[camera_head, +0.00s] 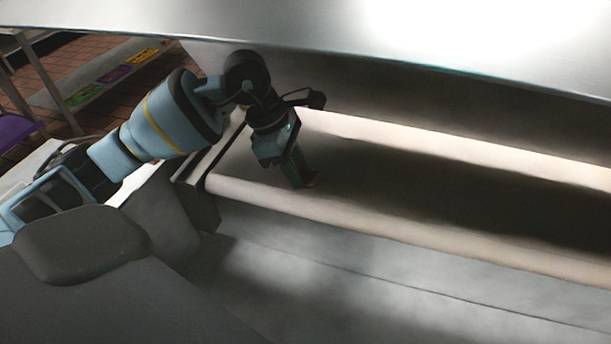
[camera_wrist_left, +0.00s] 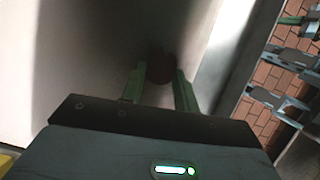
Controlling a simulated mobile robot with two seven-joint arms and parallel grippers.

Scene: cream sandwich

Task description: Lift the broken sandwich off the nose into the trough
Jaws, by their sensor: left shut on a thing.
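My left gripper (camera_head: 300,180) reaches down over the left end of a long belt-like surface, with green fingers. It is shut on a small dark brown round piece, likely the broken sandwich (camera_head: 312,178). In the left wrist view the brown piece (camera_wrist_left: 161,66) shows dimly between the tips of the left gripper's fingers (camera_wrist_left: 160,80). I cannot tell whether the piece touches the surface below. The surface (camera_head: 420,182) is dark and shaded between two pale long edges. I cannot tell which part is the nose or the trough. My right gripper is out of view.
A metal hood (camera_head: 400,40) spans the top of the head view, close above my left arm. A dark end plate (camera_head: 200,205) closes the surface's left end. A rack shelf (camera_head: 75,103) with coloured items stands at the far left over a tiled floor (camera_head: 22,92).

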